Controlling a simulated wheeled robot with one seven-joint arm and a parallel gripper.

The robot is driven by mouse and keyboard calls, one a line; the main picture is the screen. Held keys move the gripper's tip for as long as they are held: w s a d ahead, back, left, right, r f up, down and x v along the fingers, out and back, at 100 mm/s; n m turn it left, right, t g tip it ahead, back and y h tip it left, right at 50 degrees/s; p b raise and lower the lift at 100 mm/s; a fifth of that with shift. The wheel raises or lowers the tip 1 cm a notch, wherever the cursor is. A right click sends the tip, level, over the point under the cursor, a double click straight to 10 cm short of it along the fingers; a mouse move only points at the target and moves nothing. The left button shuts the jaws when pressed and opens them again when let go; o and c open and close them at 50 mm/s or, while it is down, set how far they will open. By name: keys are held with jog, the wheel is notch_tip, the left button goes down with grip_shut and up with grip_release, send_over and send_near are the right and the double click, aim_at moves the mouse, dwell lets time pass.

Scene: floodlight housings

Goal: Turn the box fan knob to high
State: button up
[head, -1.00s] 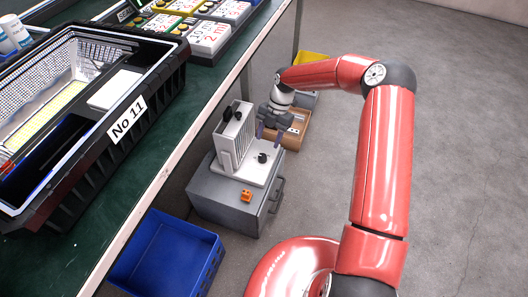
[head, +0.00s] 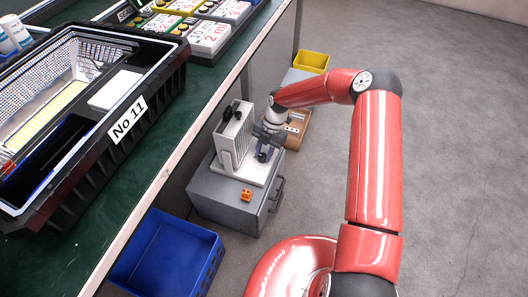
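The box fan (head: 232,137) is a pale grey unit with a finned upright body on a white base plate (head: 246,174). It stands on a grey drawer cabinet. Its black knob (head: 262,157) sits on the base plate, right of the upright body. My gripper (head: 265,152) points down at the knob, with its fingers right at it and partly covering it. Whether the fingers touch the knob, or how far apart they are, is too small to tell. The knob's setting cannot be read.
The grey cabinet (head: 222,197) has a handle on its right side and an orange block (head: 246,195) on top. A blue bin (head: 170,255) stands in front, a brown box (head: 297,128) and a yellow bin (head: 312,62) behind. The green workbench (head: 165,150) edge runs along the left. Floor at right is clear.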

jog(key=c, duration=0.4)
